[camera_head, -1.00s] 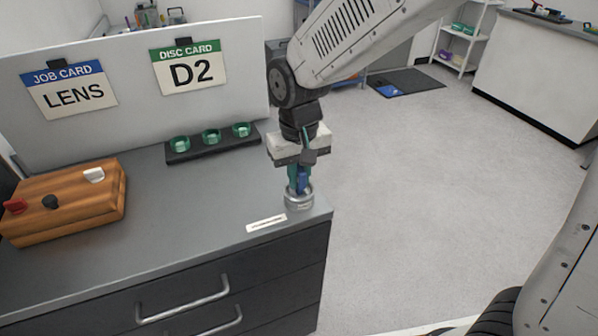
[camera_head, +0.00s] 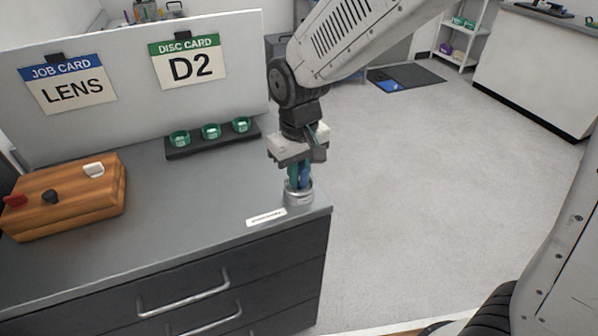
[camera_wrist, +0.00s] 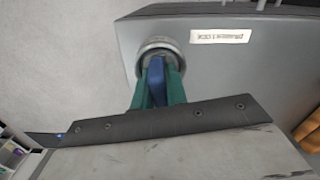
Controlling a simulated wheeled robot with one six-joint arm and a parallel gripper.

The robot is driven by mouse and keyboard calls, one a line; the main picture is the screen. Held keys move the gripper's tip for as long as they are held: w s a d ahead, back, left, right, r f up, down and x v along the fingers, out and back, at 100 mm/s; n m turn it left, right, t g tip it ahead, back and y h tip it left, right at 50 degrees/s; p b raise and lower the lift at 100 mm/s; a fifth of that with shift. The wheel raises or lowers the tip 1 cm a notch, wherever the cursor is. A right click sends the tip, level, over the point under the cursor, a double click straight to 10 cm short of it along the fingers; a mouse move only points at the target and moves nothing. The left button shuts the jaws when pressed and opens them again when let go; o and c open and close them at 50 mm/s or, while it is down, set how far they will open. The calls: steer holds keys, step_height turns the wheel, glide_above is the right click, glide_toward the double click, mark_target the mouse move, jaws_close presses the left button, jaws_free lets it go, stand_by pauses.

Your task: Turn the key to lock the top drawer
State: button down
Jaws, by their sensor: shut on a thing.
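The blue key (camera_head: 304,176) stands in the round silver lock (camera_head: 299,196) on the cabinet top, near its front right corner. My gripper (camera_head: 298,180) points straight down over the lock and is shut on the key. In the wrist view the blue key (camera_wrist: 157,82) sits between the two green fingers of my gripper (camera_wrist: 158,90), with its lower end at the lock's silver ring (camera_wrist: 157,50). The top drawer (camera_head: 200,290) is below, with a bar handle, and looks closed. The key's lower end is hidden inside the lock.
A white label (camera_head: 266,217) lies beside the lock. A black rack (camera_head: 215,144) with green rings and a wooden block (camera_head: 70,200) with coloured knobs stand to the left. A white board (camera_head: 130,90) with cards stands behind. Open floor lies to the right.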

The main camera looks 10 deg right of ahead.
steer(key=shift+n, duration=0.6)
steer(key=n, duration=0.3)
steer(key=shift+n, duration=0.3)
steer(key=shift+n, duration=1.6)
